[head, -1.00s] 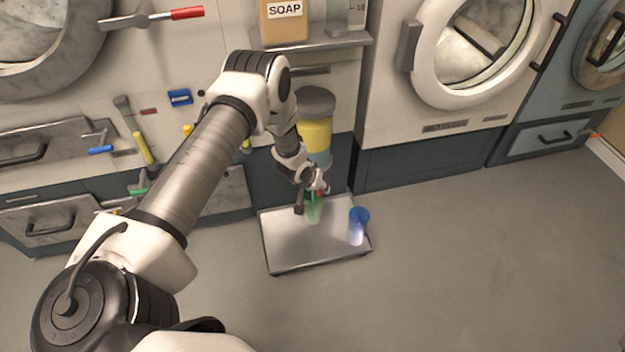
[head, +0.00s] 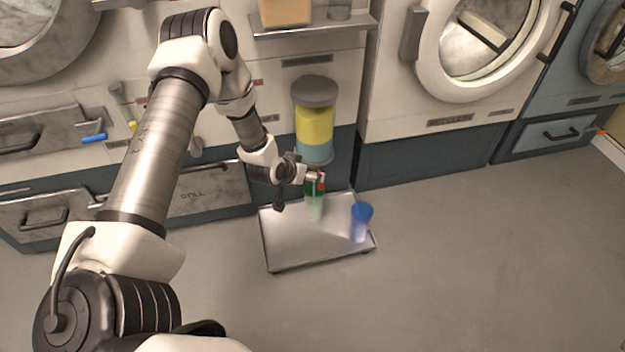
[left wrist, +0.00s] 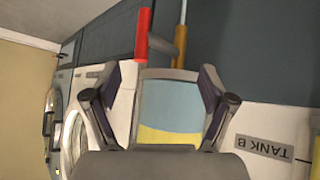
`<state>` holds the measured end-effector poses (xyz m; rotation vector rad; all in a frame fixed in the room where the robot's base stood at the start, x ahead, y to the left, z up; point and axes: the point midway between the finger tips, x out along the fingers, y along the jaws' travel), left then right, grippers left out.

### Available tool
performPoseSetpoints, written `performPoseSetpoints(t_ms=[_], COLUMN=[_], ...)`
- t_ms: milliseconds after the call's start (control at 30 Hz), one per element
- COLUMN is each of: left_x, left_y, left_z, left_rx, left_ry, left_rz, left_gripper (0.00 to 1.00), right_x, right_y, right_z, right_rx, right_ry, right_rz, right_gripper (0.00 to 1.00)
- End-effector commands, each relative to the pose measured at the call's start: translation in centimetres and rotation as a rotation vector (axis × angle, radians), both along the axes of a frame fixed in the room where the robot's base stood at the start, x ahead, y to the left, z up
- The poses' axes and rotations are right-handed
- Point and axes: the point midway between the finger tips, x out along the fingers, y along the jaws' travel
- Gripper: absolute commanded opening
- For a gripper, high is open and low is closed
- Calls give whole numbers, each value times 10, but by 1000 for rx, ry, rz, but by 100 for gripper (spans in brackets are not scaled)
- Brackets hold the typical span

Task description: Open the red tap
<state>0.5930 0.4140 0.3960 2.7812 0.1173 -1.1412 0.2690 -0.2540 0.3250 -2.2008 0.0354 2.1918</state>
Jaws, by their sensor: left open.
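The red tap's handle (left wrist: 143,32) shows in the left wrist view, just beyond the left finger of my gripper, beside an orange-brown handle (left wrist: 180,45). In the head view a small red part (head: 321,186) shows below the tank, right at my gripper. My left gripper (left wrist: 160,88) is open, its fingers spread in front of the tank (left wrist: 170,112) with yellow and blue layers. No contact with the red handle is visible. My right gripper is not seen.
The tank (head: 315,125) hangs under a shelf (head: 325,30). Drawers (head: 205,195) lie left. The floor to the right is clear.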

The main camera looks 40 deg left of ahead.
Motion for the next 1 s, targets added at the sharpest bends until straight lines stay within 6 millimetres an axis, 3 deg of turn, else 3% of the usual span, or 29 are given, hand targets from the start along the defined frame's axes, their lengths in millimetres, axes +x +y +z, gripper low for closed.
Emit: performPoseSetpoints(t_ms=[33,133,267,367,467,800,1000], left_x=[-2,-3,-19,-30,-27,32,46], left_y=[5,5,2,1,-1,-8,-9], left_z=[-47,-66,-68,-57,-49,-51,-46], left_rx=[23,60,65,57,55,56,55], left_ry=[-101,-348,-632,-756,-792,-789,-787], left_rz=[-34,-110,-163,-176,-180,-182,-178], left_gripper=[83,83,83,83,83,83,83], right_x=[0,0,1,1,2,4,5], right_y=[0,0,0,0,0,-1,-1], right_z=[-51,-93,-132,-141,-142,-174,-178], right_rx=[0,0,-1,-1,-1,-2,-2], right_ry=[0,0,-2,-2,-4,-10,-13], right_rz=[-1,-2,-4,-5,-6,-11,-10], right_gripper=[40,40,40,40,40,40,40])
